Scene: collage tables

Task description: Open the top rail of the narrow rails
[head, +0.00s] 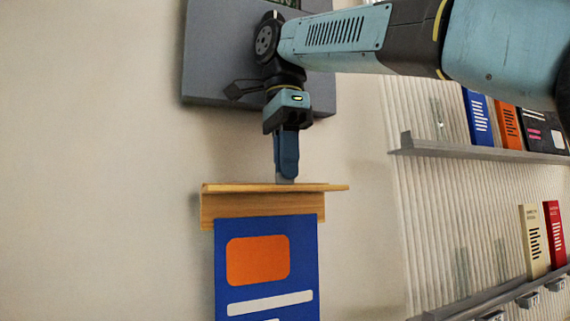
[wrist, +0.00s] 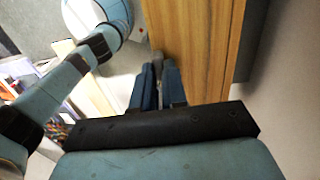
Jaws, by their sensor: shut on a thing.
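The wooden top rail (head: 235,206) is mounted on the wall, with a thin wooden flap (head: 325,187) jutting out along its upper edge. A blue poster (head: 268,228) with an orange block and white bars hangs below it. My gripper (head: 286,176) points down at the rail's upper edge, with its fingers close together on a small grey piece there. In the wrist view the two blue fingers (wrist: 158,85) meet the edge of the wood (wrist: 195,45). The exact contact is partly hidden by the fingers.
A dark grey panel (head: 215,60) is on the wall behind my arm. At the right, a ribbed wall carries an upper grey ledge (head: 470,150) with books and a lower ledge (head: 490,301) with more books. The wall left of the rail is bare.

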